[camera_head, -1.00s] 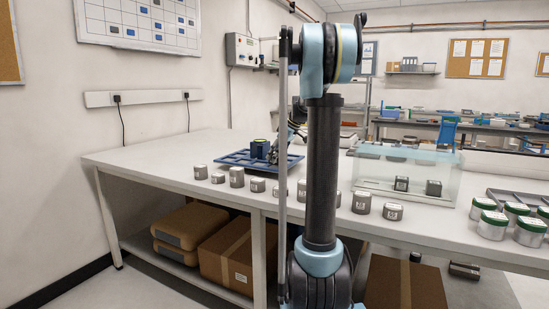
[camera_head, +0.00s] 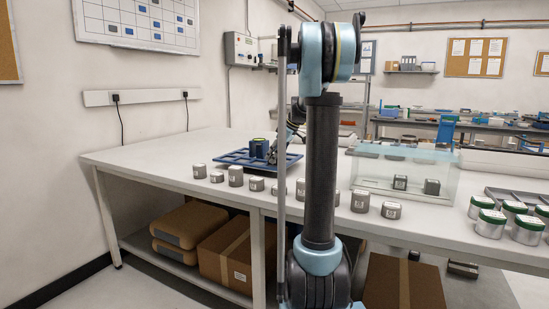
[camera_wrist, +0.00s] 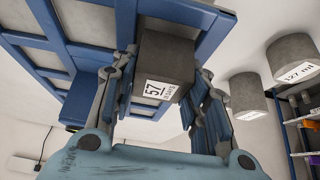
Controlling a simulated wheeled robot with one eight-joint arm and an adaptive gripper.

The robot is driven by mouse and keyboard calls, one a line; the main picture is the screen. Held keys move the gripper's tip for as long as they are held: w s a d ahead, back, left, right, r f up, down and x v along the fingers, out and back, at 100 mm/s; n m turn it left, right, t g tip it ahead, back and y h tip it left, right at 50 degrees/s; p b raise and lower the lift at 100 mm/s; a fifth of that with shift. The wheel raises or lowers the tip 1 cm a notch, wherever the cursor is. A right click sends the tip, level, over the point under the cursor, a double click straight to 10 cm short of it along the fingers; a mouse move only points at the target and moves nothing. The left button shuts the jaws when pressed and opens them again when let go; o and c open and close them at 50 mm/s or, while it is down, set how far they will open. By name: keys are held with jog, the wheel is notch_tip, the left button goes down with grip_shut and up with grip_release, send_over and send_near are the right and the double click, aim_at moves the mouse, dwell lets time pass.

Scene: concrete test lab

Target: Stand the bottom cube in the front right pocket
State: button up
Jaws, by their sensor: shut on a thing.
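My gripper (camera_wrist: 163,64) is shut on a dark grey cube (camera_wrist: 170,58) with a white label reading 57, in the wrist view. One finger is on each side of the cube. Blue tray walls (camera_wrist: 62,48) with grey-floored pockets lie right behind it. I cannot tell whether the cube is inside a pocket or just above one. In the head view the blue tray (camera_head: 232,158) lies on the table's far left part. My gripper (camera_head: 273,156) is at its right side, partly hidden by my arm, and the cube cannot be made out there.
A blue block (camera_head: 260,147) with a yellowish top stands on the tray, close to my gripper. Several grey pieces (camera_head: 236,176) line the table's front edge. A clear bin (camera_head: 365,180) holding dark cubes stands to the right. Green-lidded jars (camera_head: 490,224) stand at far right.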

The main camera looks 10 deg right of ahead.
jog(key=shift+f, duration=0.35)
dwell(0.4)
jog(key=o, duration=1.3)
jog(key=shift+o, duration=0.2)
jog(key=shift+r, duration=2.5)
